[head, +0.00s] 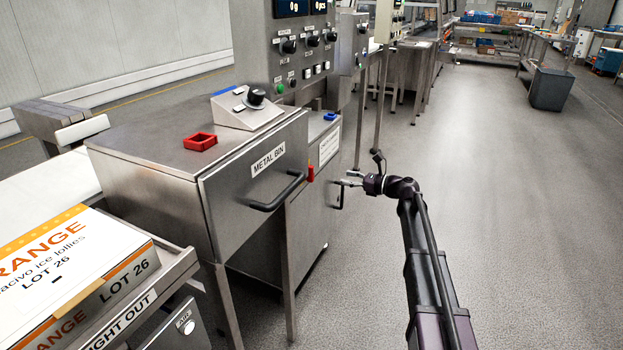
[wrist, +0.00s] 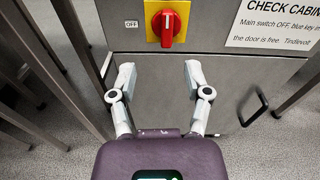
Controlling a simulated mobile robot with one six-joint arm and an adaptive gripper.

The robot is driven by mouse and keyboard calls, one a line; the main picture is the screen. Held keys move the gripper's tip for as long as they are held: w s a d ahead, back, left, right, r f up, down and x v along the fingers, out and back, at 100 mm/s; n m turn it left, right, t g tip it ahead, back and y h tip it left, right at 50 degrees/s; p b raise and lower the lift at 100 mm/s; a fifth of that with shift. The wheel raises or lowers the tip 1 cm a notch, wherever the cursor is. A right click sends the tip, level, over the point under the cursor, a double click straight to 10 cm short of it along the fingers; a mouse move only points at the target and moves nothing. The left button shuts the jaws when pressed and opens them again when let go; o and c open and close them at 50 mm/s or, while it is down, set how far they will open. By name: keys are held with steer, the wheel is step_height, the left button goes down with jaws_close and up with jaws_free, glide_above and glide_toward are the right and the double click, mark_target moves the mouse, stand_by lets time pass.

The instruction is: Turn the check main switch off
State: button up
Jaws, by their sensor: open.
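The check main switch (wrist: 167,27) is a red rotary handle on a yellow plate, on the steel front of the check cabinet (wrist: 228,68). Its handle stands upright in the wrist view, and an OFF label (wrist: 131,24) is to its left. In the head view the switch (head: 310,173) is a small red spot beside the metal bin. My gripper (wrist: 159,78) is open and empty. Its two fingers point toward the cabinet, one to each side of the switch's line and lower in the picture, apart from it. It also shows in the head view (head: 346,179), in front of the cabinet.
A notice (wrist: 273,25) is at the switch's right, and a black door handle (wrist: 254,109) is lower right. The metal bin drawer (head: 255,185) with its black handle (head: 278,193) stands left of the cabinet. Steel legs flank the wrist view. The floor (head: 480,180) to the right is clear.

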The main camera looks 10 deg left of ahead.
mark_target(311, 166)
steer(key=shift+w+d+r+m, duration=0.1)
steer(key=shift+w+m, duration=0.3)
steer(key=shift+w, duration=0.1)
steer(key=x, duration=1.4)
steer(key=shift+r, duration=0.2)
steer(key=shift+d, duration=0.1)
jaws_close()
